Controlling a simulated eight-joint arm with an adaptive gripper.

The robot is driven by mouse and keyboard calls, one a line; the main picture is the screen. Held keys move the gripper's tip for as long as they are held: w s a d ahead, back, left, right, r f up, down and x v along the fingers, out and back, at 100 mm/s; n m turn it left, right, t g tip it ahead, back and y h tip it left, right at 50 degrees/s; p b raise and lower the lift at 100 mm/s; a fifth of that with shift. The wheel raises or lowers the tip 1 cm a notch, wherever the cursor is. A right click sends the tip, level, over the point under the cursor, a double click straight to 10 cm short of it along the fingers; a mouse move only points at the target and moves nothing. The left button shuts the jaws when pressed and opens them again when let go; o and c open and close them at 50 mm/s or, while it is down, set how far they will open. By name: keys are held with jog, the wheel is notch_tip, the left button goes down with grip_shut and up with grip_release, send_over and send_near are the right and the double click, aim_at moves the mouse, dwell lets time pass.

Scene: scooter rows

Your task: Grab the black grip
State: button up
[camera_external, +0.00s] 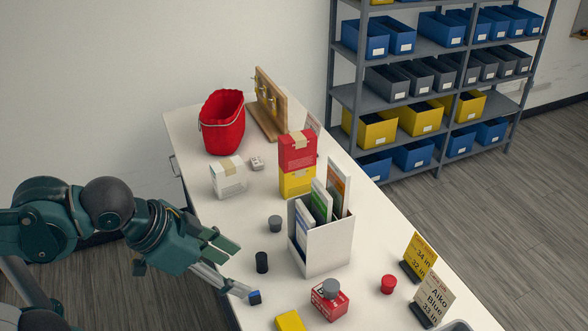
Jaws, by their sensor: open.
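The black grip (262,262) is a small upright black cylinder standing on the white table, left of the white file holder. My gripper (245,269) is open and comes in from the left. One teal finger lies to the upper left of the grip, and a silver finger with a dark blue tip lies below it. The grip appears just beyond the gap between the fingertips. I cannot tell whether a finger touches it. Nothing shows held in the jaws.
A grey grip (275,223) stands behind the black one. The white file holder (326,246) is to the right. A red box (329,303) with a grey piece on top, a yellow block (290,321) and a red grip (388,284) are nearer. A white box (228,178) stands farther back.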

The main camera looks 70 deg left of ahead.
jog(key=c, duration=0.5)
jog(key=shift+o, duration=0.2)
jog(key=shift+w+a, duration=0.1)
jog(key=n+g+b, duration=0.3)
jog(key=n+g, duration=0.4)
jog(key=n, duration=1.1)
send_over(261, 257)
notch_tip(261, 257, down, 22)
jog(key=shift+r, duration=0.1)
jog(key=shift+a+f+n, duration=0.1)
jog(key=shift+f+n, duration=0.25)
jog(key=shift+n, duration=0.15)
jog(key=shift+f, duration=1.3)
